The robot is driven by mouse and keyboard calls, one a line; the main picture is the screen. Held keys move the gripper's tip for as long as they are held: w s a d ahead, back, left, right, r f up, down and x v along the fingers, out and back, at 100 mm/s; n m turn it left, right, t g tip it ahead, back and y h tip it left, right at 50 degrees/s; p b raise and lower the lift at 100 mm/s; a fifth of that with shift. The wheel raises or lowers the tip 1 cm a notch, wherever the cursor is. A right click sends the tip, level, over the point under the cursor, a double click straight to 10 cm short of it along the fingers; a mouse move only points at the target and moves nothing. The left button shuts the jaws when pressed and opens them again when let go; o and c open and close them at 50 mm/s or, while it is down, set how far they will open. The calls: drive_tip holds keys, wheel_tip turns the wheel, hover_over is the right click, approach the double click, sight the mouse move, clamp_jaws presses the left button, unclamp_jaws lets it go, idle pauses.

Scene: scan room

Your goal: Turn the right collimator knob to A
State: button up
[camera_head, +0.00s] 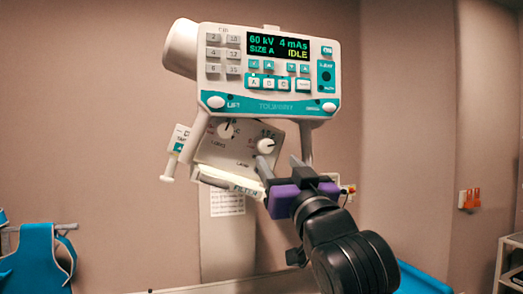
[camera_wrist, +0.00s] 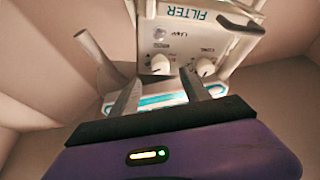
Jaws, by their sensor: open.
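The collimator box (camera_head: 240,158) hangs under the control panel and has two white round knobs on its face. The right collimator knob (camera_head: 266,146) has small marks around it; they are too small to read surely. The left knob (camera_head: 226,130) is higher up. My gripper (camera_head: 279,164) is open and empty, just below and right of the right knob. In the wrist view my gripper (camera_wrist: 161,77) points at the box, with one white knob (camera_wrist: 160,64) beyond the gap between the fingertips and another knob (camera_wrist: 205,67) just right of the right finger. I see no contact.
The control panel (camera_head: 267,105) above has a screen (camera_head: 278,47) reading 60 kV, 4 mAs, SIZE A, IDLE. A bar marked FILTER (camera_head: 230,183) lies along the box's lower edge. Handles hang on both sides. A blue apron (camera_head: 35,258) hangs at the left.

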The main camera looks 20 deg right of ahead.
sight(267, 149)
drive_tip(key=p+x, duration=0.2)
drive_tip(key=x, duration=0.5)
drive_tip(key=shift+w+r, duration=0.1)
drive_tip(key=shift+w, duration=0.15)
clamp_jaws()
